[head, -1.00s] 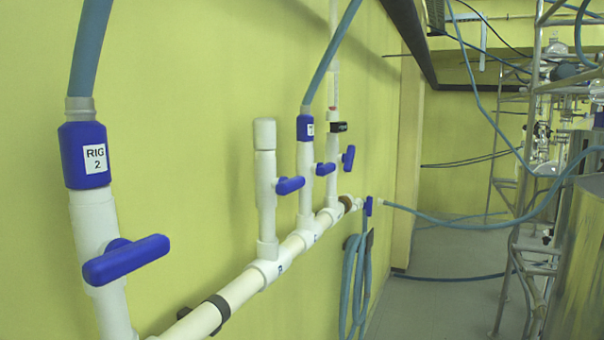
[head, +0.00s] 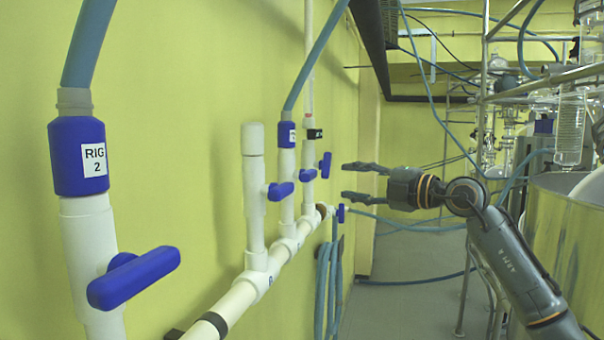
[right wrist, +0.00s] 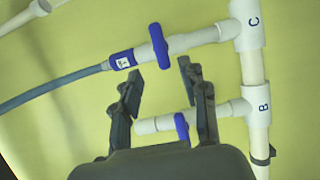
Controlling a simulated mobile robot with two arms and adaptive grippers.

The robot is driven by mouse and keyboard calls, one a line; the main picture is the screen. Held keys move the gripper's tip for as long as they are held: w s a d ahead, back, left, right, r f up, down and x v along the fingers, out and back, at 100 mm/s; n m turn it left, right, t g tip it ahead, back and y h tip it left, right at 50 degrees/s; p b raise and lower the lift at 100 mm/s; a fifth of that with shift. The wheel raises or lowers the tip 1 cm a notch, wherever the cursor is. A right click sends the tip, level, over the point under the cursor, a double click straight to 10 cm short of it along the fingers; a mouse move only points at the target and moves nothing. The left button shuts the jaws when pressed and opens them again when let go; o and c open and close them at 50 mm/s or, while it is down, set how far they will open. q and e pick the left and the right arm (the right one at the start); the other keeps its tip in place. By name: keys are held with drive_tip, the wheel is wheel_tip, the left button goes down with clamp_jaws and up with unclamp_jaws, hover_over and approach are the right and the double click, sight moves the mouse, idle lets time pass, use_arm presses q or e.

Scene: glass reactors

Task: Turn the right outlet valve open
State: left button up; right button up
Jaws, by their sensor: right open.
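The wall manifold carries several white branch pipes with blue valve handles. The hose-fed branch at C has a crosswise blue handle (head: 308,175); this handle also shows in the right wrist view (right wrist: 158,46), just beyond the fingertips. I cannot tell for sure that this is the right outlet valve. The capped branch at B has a blue handle (head: 281,190), seen in the right wrist view (right wrist: 181,129) low between the fingers. My right gripper (head: 350,181) is open and empty, pointing left toward the wall; its fingers (right wrist: 163,76) touch no handle that I can make out.
The near branch marked RIG 2 (head: 80,155) has a large blue handle (head: 133,277). A blue handle (head: 325,165) stands upright on the far branch. Coiled blue hose (head: 327,285) hangs below the manifold. Steel vessels (head: 575,235) and a metal frame stand at right.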

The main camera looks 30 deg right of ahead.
sight(313, 175)
drive_tip(key=p+x, duration=0.5)
drive_tip(key=x, duration=0.6)
drive_tip(key=shift+w+a+r, duration=0.1)
drive_tip(key=shift+w, duration=0.05)
drive_tip(key=shift+w+a+p, duration=0.15)
drive_tip(key=shift+w+p, duration=0.15)
drive_tip(key=shift+w, duration=0.15)
clamp_jaws()
